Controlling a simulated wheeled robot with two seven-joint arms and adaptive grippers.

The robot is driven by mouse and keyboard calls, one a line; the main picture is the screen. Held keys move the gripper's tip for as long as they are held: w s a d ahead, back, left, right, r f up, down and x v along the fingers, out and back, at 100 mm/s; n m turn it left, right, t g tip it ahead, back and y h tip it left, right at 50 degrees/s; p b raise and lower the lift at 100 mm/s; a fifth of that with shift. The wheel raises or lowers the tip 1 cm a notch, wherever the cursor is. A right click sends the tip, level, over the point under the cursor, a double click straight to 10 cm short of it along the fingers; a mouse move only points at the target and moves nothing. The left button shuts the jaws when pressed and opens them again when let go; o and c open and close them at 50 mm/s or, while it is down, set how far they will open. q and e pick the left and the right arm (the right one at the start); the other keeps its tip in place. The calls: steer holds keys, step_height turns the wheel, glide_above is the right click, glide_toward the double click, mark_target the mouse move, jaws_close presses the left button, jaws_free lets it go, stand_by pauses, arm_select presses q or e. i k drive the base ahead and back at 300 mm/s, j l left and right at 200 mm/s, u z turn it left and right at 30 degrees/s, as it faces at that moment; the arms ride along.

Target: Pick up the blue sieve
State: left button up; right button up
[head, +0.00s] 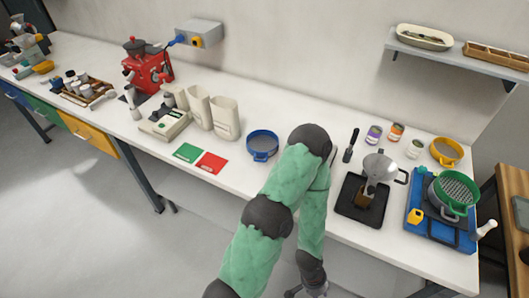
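The blue sieve (262,146) sits on the white bench, left of my green arm, with its round blue rim facing up. The arm, which I take to be my left, rises from the bottom edge left of centre, bends at the top and hangs down in front of the bench. Only a small part of my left gripper (310,291) shows at the bottom edge, well apart from the sieve; its fingers are cut off. My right gripper is not in view.
Red (211,163) and green (188,152) cards lie left of the sieve, with beige containers (225,118) behind them. A black tray (362,199) with a metal funnel (380,168) stands right of the arm. A blue tray (418,229) holds a green sieve (455,191).

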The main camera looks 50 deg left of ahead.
mark_target(261, 143)
steer(key=u, duration=1.55)
